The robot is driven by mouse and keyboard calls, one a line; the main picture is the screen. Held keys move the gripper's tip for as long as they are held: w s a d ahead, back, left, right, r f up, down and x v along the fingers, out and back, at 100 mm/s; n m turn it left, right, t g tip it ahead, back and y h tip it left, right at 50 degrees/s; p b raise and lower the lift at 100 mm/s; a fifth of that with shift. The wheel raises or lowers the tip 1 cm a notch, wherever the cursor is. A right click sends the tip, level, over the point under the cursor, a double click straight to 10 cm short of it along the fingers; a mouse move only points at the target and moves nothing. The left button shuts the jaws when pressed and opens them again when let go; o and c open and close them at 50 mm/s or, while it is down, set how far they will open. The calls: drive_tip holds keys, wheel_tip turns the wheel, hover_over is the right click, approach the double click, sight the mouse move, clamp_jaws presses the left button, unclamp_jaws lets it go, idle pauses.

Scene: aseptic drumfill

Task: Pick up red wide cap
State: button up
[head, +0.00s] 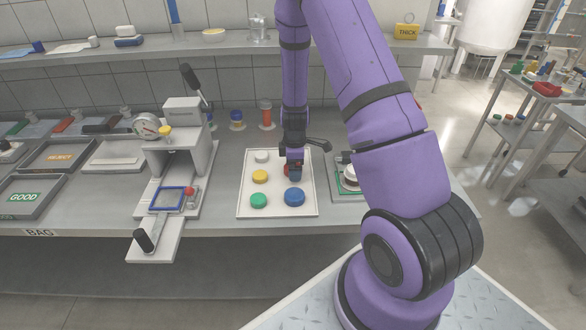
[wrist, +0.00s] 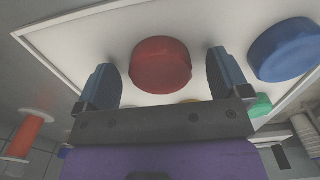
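The red wide cap (wrist: 161,65) lies on the white tray (wrist: 75,28) and shows between my two fingers in the wrist view. My gripper (wrist: 165,75) is open, with one finger on each side of the cap and a visible gap to each. In the head view my gripper (head: 294,172) is over the right part of the tray (head: 246,207). It hides most of the red cap there; only a sliver of red (head: 286,171) shows. I cannot tell how far the fingertips are above the tray.
A blue cap (head: 294,197) sits close in front of my gripper. Yellow (head: 260,176), green (head: 258,200) and white (head: 262,157) caps lie along the tray's left side. A press fixture (head: 180,160) stands left of the tray, and a green-edged fixture (head: 340,188) stands right.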

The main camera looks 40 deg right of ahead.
drive_tip(key=c, duration=0.9)
